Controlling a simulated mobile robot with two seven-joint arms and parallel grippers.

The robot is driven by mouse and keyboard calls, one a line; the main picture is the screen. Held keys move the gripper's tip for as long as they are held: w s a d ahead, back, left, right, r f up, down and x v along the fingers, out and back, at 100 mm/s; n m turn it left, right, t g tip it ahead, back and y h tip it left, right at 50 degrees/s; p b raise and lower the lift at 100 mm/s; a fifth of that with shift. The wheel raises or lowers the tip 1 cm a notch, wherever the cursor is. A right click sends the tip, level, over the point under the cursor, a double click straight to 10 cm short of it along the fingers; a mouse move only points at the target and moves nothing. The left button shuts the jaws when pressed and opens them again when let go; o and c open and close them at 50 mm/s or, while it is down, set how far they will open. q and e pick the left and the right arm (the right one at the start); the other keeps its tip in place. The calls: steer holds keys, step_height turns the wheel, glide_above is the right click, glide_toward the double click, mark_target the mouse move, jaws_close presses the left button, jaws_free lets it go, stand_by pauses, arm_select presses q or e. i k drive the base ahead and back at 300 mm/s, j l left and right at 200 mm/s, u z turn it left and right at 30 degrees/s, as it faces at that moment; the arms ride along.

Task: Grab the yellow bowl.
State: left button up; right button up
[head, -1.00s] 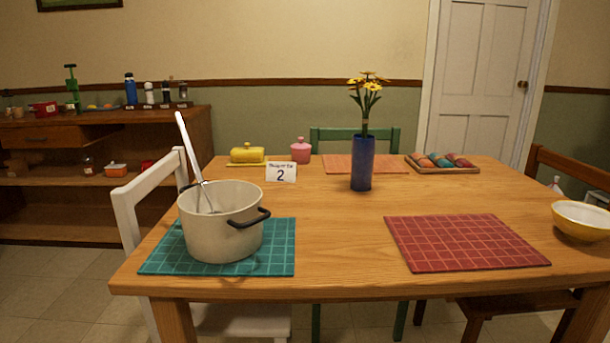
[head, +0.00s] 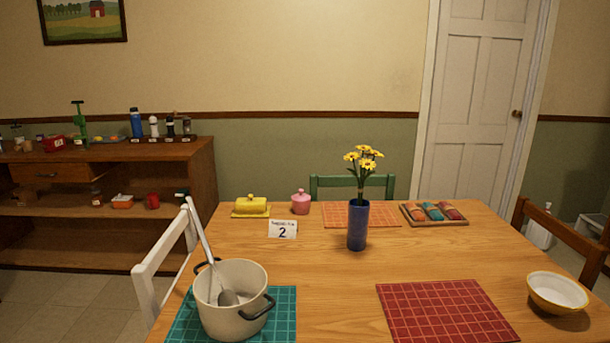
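The yellow bowl (head: 557,293) has a yellow outside and a white inside. It stands upright near the right edge of the wooden table (head: 330,290), to the right of the red placemat (head: 445,312). It looks empty, and nothing touches it except the table. Neither of my grippers shows in the head view.
A pot (head: 232,300) with a ladle stands on the teal placemat at the front left. A blue vase (head: 357,226) with yellow flowers stands mid-table. A tray (head: 433,215) lies behind it. Chairs surround the table, including a brown chair (head: 565,242) near the bowl.

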mark_target(555, 294)
steer(key=z, duration=1.45)
